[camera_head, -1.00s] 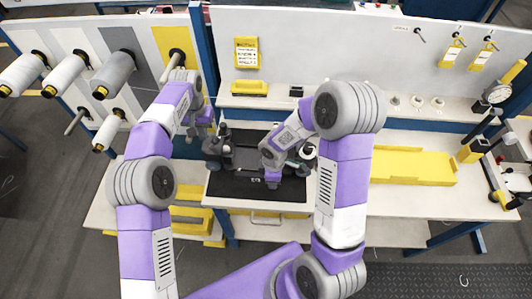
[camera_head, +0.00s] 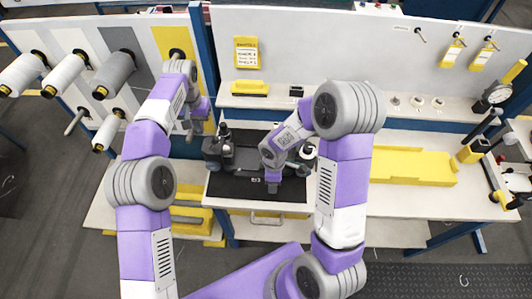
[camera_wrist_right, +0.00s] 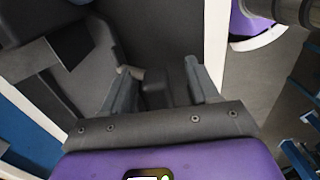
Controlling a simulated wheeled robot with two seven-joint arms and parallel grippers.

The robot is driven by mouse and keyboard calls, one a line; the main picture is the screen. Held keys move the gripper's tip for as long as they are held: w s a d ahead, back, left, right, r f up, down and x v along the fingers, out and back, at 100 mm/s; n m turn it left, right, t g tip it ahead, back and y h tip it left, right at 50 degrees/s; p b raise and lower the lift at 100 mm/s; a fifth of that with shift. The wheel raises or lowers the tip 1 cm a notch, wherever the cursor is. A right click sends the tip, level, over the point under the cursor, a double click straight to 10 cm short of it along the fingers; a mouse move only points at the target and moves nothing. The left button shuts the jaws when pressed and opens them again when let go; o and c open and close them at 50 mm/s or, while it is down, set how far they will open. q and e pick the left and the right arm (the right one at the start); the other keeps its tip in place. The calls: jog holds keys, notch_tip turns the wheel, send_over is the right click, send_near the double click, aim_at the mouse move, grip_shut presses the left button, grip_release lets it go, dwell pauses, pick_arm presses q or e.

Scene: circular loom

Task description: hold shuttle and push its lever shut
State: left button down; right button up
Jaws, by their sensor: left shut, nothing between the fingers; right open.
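A dark grey body that looks like the shuttle (camera_head: 243,160) lies on the black mat (camera_head: 235,188) on the bench, partly hidden by my right arm. My left gripper (camera_head: 189,132) is shut and empty, raised to the left of the mat, apart from the shuttle. My right gripper reaches down over the mat's right part; its fingers are hard to make out in the head view. In the right wrist view my right gripper (camera_wrist_right: 162,88) is open, with a dark block and a small pale piece (camera_wrist_right: 130,72) between or just beyond its fingers. I cannot tell the lever's position.
Dark upright fixtures (camera_head: 218,150) stand at the mat's left end. A yellow tray (camera_head: 412,166) lies to the right, and yellow bins (camera_head: 190,215) sit below left. Thread spools (camera_head: 65,72) hang on the left panel, near my left arm.

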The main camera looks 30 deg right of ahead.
jog(key=shift+w+r, duration=0.15)
jog(key=shift+r, duration=0.35)
notch_tip(320, 180, up, 11)
jog(key=shift+s+f, duration=0.1)
jog(key=shift+s, duration=0.1)
